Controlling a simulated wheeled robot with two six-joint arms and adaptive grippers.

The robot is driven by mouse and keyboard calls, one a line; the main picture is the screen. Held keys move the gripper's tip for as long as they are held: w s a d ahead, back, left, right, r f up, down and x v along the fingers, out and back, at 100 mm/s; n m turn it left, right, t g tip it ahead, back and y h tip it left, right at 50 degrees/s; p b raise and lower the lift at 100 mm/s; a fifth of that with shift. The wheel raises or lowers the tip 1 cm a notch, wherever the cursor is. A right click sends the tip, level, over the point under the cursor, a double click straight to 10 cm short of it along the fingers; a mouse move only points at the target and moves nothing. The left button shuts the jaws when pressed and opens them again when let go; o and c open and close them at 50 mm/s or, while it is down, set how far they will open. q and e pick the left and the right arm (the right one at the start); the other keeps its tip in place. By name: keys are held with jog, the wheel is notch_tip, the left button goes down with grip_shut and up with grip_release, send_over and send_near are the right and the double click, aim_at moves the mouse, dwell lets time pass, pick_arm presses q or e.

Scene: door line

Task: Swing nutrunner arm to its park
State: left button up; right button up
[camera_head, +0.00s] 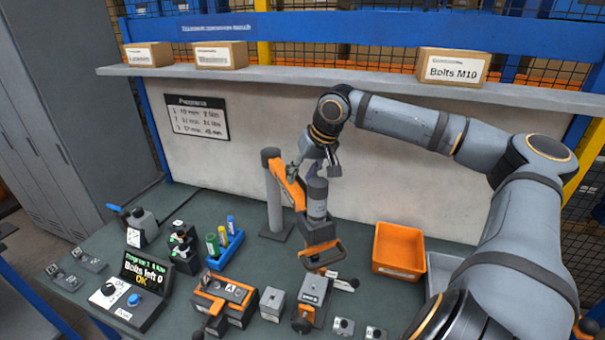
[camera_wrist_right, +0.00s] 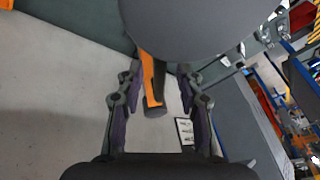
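My right gripper (camera_head: 314,170) is just above and behind the nutrunner's top. In the right wrist view its fingers (camera_wrist_right: 158,75) are apart, with the orange arm (camera_wrist_right: 151,78) showing between them. A large grey rounded shape (camera_wrist_right: 195,25), seemingly the nutrunner's top, fills the upper middle. I cannot tell whether the fingers touch it. My left gripper is not in view.
An orange bin (camera_head: 398,250) stands right of the nutrunner. A controller (camera_head: 130,292) reading "Bolts left 0 OK", a blue holder (camera_head: 226,250), and an orange-topped block (camera_head: 225,300) crowd the front. A shelf (camera_head: 330,80) with boxes crosses above.

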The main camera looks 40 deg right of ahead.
grip_shut()
jog(key=shift+d+f+b, duration=0.15)
jog(key=shift+d+b, duration=0.05)
jog(key=shift+b, duration=0.15)
jog(key=s+d+n+y+b, duration=0.1)
jog(key=d+n, duration=0.3)
jog(key=d, duration=0.4)
jog(key=shift+s+d+y+b, duration=0.2)
jog(key=shift+d+y+b, duration=0.2)
jog(key=shift+b, duration=0.2)
jog(key=shift+o, duration=0.5)
grip_release()
